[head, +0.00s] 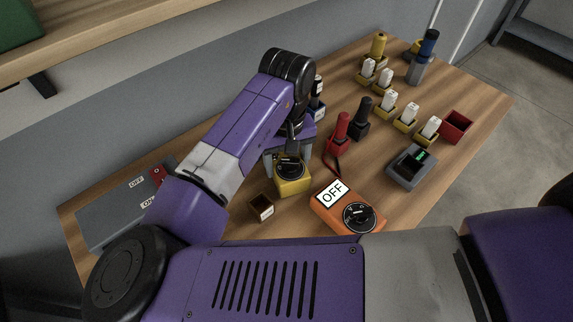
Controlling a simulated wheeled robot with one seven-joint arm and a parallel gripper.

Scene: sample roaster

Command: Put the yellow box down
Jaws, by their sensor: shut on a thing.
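The yellow box (292,184) with a black dial on top is at the middle of the head view, upright. My gripper (287,160) points down over it and is shut on it; the arm hides part of the grip. I cannot tell whether the underside of the box touches the wooden table (425,205) or hangs just above it.
An orange meter (346,210) marked OFF lies just right of the box. A small open box (261,208) stands in front. A grey switch panel (112,215) is at left. Red (340,131) and black (361,119) probes, several yellow holders and a red bin (455,126) stand behind right.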

